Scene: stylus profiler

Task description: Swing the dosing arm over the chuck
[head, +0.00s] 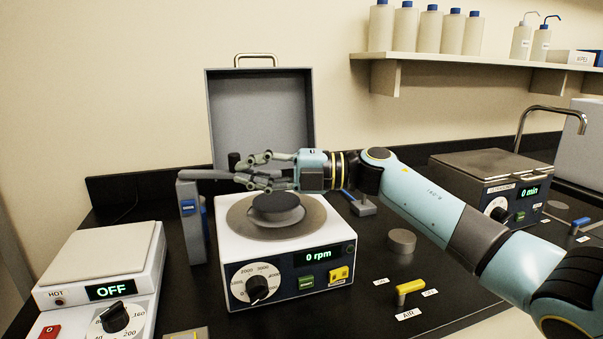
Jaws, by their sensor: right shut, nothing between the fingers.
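The spin coater (235,268) is a white box with a dark front panel reading 0 rpm. Its chuck, with a dark round disc (277,203) on top, sits in the middle of the grey bowl (245,226). The dosing arm's grey post (194,235) stands at the coater's left side. The dosing arm (205,174) reaches right from the post's top, towards my fingers, behind the chuck in the picture. My right gripper (240,172) is shut with nothing between its fingers. It is close to the arm's far end; I cannot tell whether they touch. My left gripper is not in view.
An open grey lid (258,100) stands behind the coater. A hotplate (105,250) reading OFF is at the left. A yellow-handled air valve (410,287) and a grey cylinder (402,241) are at the right. An ultrasonic bath (490,165) stands further right, below a shelf (460,60) of bottles.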

